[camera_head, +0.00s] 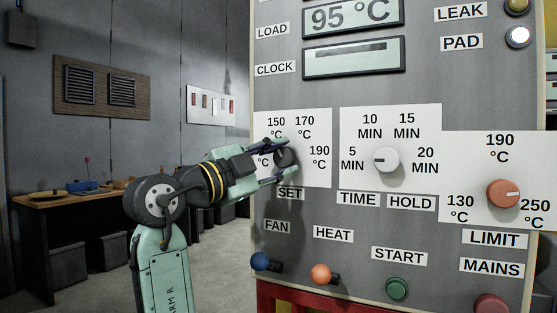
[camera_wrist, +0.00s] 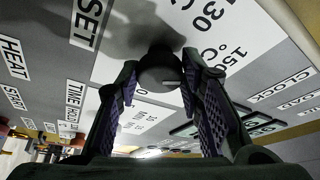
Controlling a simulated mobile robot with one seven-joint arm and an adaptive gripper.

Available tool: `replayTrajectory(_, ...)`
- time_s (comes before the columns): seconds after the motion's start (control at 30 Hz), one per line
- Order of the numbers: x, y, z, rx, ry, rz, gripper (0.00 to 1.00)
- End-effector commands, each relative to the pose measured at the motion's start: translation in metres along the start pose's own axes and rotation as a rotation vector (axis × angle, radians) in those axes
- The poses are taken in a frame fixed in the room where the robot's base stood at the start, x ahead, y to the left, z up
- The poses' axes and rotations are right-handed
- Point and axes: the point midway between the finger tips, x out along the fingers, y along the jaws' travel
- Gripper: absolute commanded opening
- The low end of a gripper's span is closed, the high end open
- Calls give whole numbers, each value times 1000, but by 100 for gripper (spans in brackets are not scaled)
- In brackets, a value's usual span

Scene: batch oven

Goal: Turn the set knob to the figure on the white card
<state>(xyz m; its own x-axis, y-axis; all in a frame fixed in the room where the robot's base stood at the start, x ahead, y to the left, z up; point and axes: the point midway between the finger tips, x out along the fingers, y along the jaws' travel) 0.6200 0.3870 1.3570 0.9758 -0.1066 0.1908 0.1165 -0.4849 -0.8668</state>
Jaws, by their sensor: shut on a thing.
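The set knob (camera_head: 286,157) is dark and round, on a white dial plate (camera_head: 322,121) above the SET label. In the head view 150, 170 and 190 °C are readable around it; my gripper hides part of the plate's left side. My gripper (camera_head: 277,160) is shut on the knob, one finger above and one below. In the wrist view the knob (camera_wrist: 158,72) sits between the fingertips, with a short pale mark on its face pointing toward the right finger. I cannot tell which figure it meets. 130 and 150 °C show there. No separate card with a readable figure is visible.
The time knob (camera_head: 386,160) and orange limit knob (camera_head: 503,194) are to the right. Below are the blue fan switch (camera_head: 261,262), orange heat switch (camera_head: 321,274) and green start button (camera_head: 397,289). A display (camera_head: 352,15) reads 95 °C. A workbench (camera_head: 60,199) stands far left.

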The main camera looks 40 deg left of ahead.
Motion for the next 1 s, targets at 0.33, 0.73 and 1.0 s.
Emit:
replayTrajectory(0.33, 0, 0, 0, -1, 1, -1, 47)
replayTrajectory(0.73, 0, 0, 0, -2, 0, -1, 54)
replayTrajectory(1.0, -34, -1, 1, -2, -1, -4, 54)
